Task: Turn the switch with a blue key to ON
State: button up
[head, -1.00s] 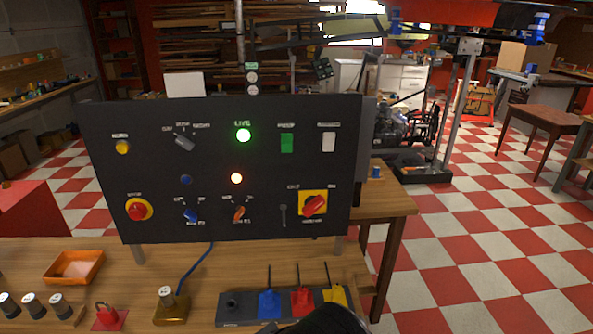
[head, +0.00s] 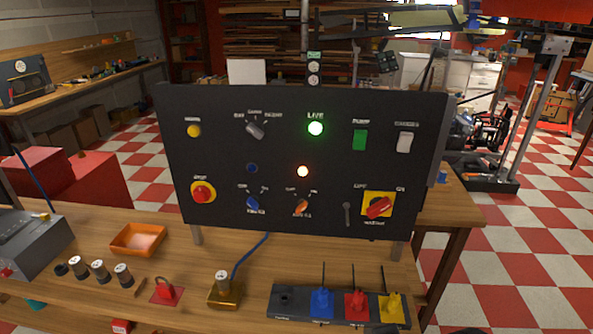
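The black control panel (head: 230,130) stands upright on the wooden bench. The switch with a blue key (head: 253,204) is in its lower row, left of a similar switch with an orange key (head: 302,206). The blue key looks slanted toward the upper left; its small labels are too blurred to read surely. A dark blue, unlit lamp (head: 252,168) sits above the blue switch. A lit, pale orange lamp (head: 302,171) sits above the orange switch. My gripper is not in view.
The panel also bears a red stop button (head: 202,192), a lit green lamp (head: 315,128) and a red rotary switch (head: 379,207). In front stand a rack (head: 286,299) with coloured tags, a brass block (head: 224,293), a red padlock (head: 166,291) and an orange tray (head: 138,239).

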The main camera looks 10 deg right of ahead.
aim_at(252, 201)
jog(key=j+u, duration=0.15)
jog(key=u, duration=0.25)
jog(key=i+j+u, duration=0.1)
jog(key=u, duration=0.3)
jog(key=i+j+u, duration=0.1)
jog(key=u, duration=0.3)
jog(key=i+j+u, duration=0.1)
jog(key=u, duration=0.3)
